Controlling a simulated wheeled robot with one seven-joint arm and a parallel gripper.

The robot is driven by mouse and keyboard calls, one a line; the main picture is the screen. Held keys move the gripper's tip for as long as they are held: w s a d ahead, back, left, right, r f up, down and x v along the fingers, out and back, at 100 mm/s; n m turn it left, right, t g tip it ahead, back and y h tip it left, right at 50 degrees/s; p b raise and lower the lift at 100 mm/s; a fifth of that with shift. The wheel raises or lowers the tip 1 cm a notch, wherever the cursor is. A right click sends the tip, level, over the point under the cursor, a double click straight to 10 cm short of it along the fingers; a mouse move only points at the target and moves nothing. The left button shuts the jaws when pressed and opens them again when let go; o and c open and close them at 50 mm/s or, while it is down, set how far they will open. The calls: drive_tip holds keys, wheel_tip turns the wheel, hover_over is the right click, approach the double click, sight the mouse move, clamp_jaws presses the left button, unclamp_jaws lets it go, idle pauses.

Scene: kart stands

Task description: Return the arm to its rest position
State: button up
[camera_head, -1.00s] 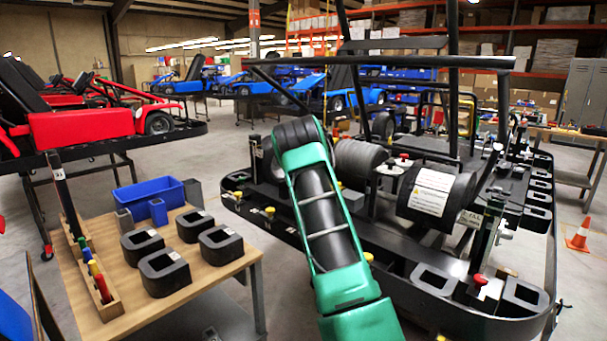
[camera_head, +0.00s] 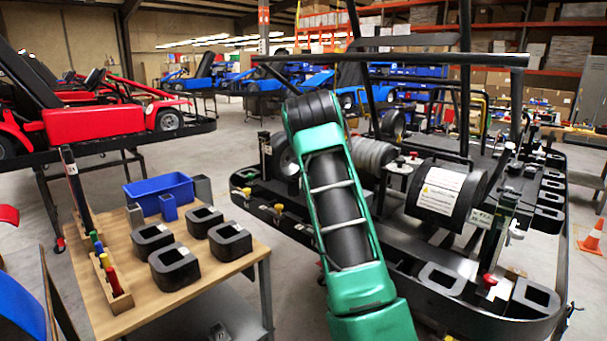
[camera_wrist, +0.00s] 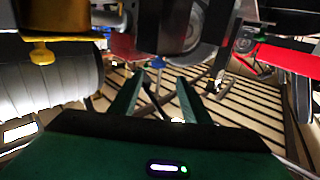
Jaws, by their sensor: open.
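My green and black arm reaches up and away through the middle of the head view, in front of the black kart frame (camera_head: 440,285). Its far end hides my gripper in that view. In the wrist view my gripper (camera_wrist: 160,84) shows two green fingers spread apart with nothing between them. Beyond the fingers are slatted, striped surfaces, and dark kart parts stand close around them.
A wooden table (camera_head: 135,255) at the left holds several black blocks, a blue bin (camera_head: 158,191) and a rack of coloured pegs (camera_head: 107,275). A red kart (camera_head: 95,122) stands behind it. An orange cone (camera_head: 592,236) stands at far right. Floor shows between the stands.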

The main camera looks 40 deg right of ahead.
drive_tip(key=s+a+g+y, duration=0.3)
drive_tip(key=s+a+g, duration=0.2)
drive_tip(key=s+a, duration=0.7)
drive_tip(key=s+a+f+g+y, duration=0.1)
drive_tip(key=s+a+g+y, duration=0.3)
drive_tip(key=s+a, duration=0.9)
drive_tip(key=s+a+f+g+y, duration=0.1)
drive_tip(key=s+a+g+y, duration=0.2)
drive_tip(key=s+a, duration=1)
drive_tip(key=s+g, duration=0.2)
drive_tip(key=s, duration=1)
drive_tip(key=shift+s+f+n+g+y, duration=0.15)
drive_tip(key=shift+s+n+g+y, duration=0.15)
drive_tip(key=shift+s+g, duration=0.1)
drive_tip(key=shift+a, duration=0.1)
